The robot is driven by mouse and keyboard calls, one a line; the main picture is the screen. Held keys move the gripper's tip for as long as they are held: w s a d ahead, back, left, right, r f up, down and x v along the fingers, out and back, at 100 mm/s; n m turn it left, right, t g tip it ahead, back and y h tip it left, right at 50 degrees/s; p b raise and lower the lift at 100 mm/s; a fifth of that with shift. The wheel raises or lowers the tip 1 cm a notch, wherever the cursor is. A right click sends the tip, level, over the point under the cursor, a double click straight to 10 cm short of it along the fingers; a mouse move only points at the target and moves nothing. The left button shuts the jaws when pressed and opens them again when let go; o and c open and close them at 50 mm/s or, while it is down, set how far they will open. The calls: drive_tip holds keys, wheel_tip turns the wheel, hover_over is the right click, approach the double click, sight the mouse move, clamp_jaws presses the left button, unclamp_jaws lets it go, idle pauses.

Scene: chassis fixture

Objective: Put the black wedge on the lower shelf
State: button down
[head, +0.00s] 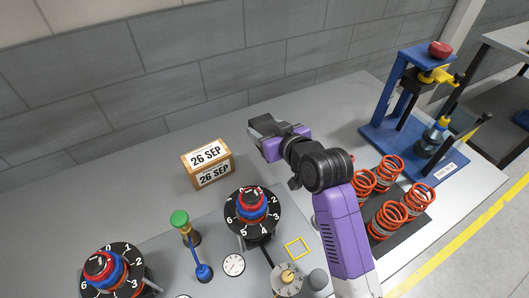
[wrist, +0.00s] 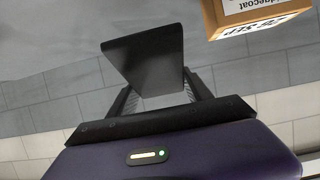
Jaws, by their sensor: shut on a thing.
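The black wedge (wrist: 145,55) is between the fingers of my gripper (wrist: 150,92) in the wrist view. Its broad flat face shows. In the head view my gripper (head: 262,127) is above the grey worktop, to the right of the date block, and the wedge is hard to tell from the dark fingers. At the right edge of the head view stands a separate grey bench (head: 508,40) with a darker surface (head: 485,90) under its top. I cannot tell whether that surface is the lower shelf.
The wooden date block (head: 207,164) is close to my gripper and shows in the wrist view (wrist: 255,15). Numbered dials (head: 252,212), a green-topped knob (head: 180,220), orange springs (head: 388,205) and a blue press (head: 410,100) stand on the worktop. The back strip by the wall is clear.

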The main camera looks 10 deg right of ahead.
wheel_tip(320, 180, down, 10)
drive_tip(key=shift+r, duration=0.25)
idle(0.3)
drive_tip(key=shift+f, duration=0.15)
drive_tip(key=shift+c, duration=2.2)
unclamp_jaws()
